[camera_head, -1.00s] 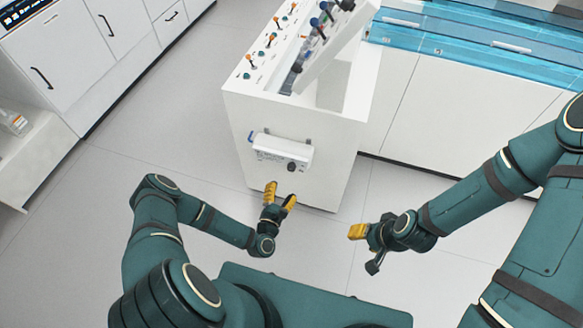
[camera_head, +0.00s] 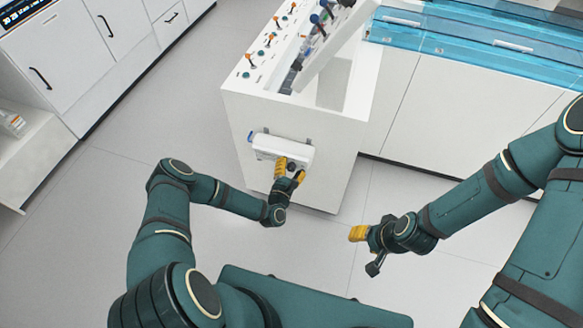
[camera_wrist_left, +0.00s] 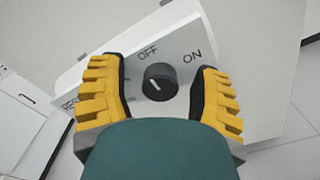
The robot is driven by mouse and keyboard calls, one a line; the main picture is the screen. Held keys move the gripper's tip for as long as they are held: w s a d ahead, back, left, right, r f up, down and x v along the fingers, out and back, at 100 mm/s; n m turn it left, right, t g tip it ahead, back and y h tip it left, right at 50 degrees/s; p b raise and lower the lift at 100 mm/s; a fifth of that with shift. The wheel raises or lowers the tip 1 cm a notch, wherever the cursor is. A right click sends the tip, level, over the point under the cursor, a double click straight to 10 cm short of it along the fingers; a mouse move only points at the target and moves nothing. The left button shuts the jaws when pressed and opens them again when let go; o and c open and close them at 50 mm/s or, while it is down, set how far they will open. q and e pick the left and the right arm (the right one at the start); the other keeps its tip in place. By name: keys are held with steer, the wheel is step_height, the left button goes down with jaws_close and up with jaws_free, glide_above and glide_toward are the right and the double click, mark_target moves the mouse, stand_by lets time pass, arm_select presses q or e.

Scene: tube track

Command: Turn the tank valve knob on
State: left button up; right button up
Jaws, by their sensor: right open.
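The black valve knob (camera_wrist_left: 160,82) sits on a pale panel with OFF and ON printed above it. The panel belongs to a white box (camera_head: 270,145) on the front of the white cabinet. My left gripper (camera_head: 290,169) is at the box, and in the left wrist view its yellow fingers (camera_wrist_left: 160,88) stand open on either side of the knob, with a gap on both sides. My right gripper (camera_head: 364,238) is open and empty, away from the box at the right.
The white cabinet (camera_head: 305,190) carries a sloped top with several coloured knobs and tubes. A white counter with blue glass (camera_head: 470,40) stands behind right. White drawers (camera_head: 60,60) stand at the far left. The floor (camera_head: 110,190) between is clear.

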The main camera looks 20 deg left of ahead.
arm_select(q)
jaws_close()
steer(key=shift+m, duration=0.3)
steer(key=m, duration=0.4)
steer(key=shift+d, duration=0.1)
steer(key=m, duration=0.8)
steer(key=shift+m, duration=0.3)
steer(key=m, duration=0.4)
steer(key=shift+f+m, duration=0.15)
steer(key=shift+m, duration=0.25)
